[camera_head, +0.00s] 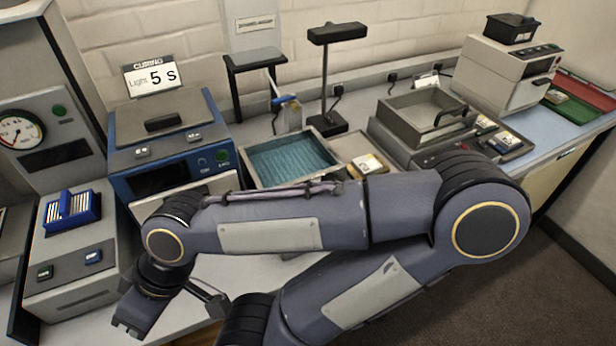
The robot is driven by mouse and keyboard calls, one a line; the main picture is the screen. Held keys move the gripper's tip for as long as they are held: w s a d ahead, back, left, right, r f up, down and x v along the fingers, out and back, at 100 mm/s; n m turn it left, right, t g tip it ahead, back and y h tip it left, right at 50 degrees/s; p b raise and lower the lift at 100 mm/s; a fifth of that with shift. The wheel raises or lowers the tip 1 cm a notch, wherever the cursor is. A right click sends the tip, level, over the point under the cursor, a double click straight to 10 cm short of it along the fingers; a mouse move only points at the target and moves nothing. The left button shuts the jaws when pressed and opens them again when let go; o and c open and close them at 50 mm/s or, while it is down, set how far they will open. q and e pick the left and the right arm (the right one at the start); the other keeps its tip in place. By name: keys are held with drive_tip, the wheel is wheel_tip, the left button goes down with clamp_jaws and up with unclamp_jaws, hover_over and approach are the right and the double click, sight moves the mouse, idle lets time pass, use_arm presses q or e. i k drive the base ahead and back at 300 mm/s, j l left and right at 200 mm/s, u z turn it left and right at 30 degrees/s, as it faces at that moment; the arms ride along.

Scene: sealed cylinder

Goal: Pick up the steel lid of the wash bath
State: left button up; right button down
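A grey unit with a shallow steel top (425,112) stands at the back right of the bench. A black handle (451,116) is on its right side. I cannot tell whether this top is a lid or an open basin. An open tray of teal liquid (290,160) stands left of it, with no lid over it. My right gripper (145,312) is at the lower left, far from both and pointing down. Its fingertips are small and partly hidden, so I cannot tell how far they are open. My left gripper is not in view.
My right arm crosses the front of the bench. A black stand (328,85) rises behind the tray. A grey unit (75,245) with a blue rack (70,211) is at left.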

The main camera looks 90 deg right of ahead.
sight(160, 110)
drive_tip(key=z, duration=2.95)
